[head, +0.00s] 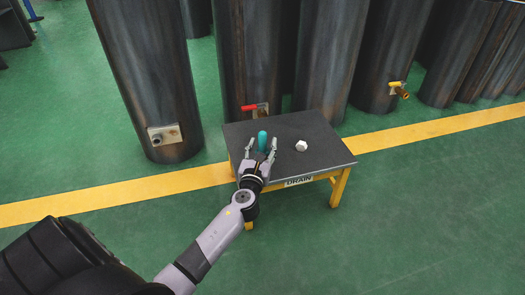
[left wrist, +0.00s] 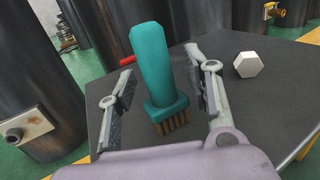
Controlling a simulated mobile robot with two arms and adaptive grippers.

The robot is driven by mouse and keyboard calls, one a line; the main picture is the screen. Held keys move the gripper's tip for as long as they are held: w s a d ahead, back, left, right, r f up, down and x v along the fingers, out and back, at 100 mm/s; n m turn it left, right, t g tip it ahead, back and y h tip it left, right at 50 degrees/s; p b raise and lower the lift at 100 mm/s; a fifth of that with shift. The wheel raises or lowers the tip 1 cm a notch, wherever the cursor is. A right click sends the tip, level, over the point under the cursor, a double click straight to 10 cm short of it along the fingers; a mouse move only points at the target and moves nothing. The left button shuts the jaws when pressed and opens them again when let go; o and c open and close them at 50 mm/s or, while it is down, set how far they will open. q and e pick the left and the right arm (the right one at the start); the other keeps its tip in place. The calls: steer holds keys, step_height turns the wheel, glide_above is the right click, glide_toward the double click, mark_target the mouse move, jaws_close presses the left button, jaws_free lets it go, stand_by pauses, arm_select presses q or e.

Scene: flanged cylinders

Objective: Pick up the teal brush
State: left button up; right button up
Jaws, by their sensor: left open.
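The teal brush (head: 262,141) is on the dark table top, between the open fingers of my left gripper (head: 261,151). In the left wrist view the brush (left wrist: 155,65) has a thick teal handle pointing up and away, with brown bristles at its near end. The left gripper (left wrist: 160,95) has one finger on each side of the brush, with a visible gap on both sides, so it does not grip it. I cannot tell whether the brush stands or lies. My right gripper is not in view.
The small table (head: 330,149) has yellow legs and a "DRAIN" label. A white hexagonal piece (head: 301,146) lies right of the brush, also seen in the left wrist view (left wrist: 247,64). Large dark cylinders with red-handled (head: 250,107) and yellow-handled (head: 397,86) valves stand behind.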

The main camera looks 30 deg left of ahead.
arm_select(q)
steer(key=shift+w+a, duration=0.15)
steer(key=shift+w, duration=0.1)
jaws_close()
stand_by(0.4)
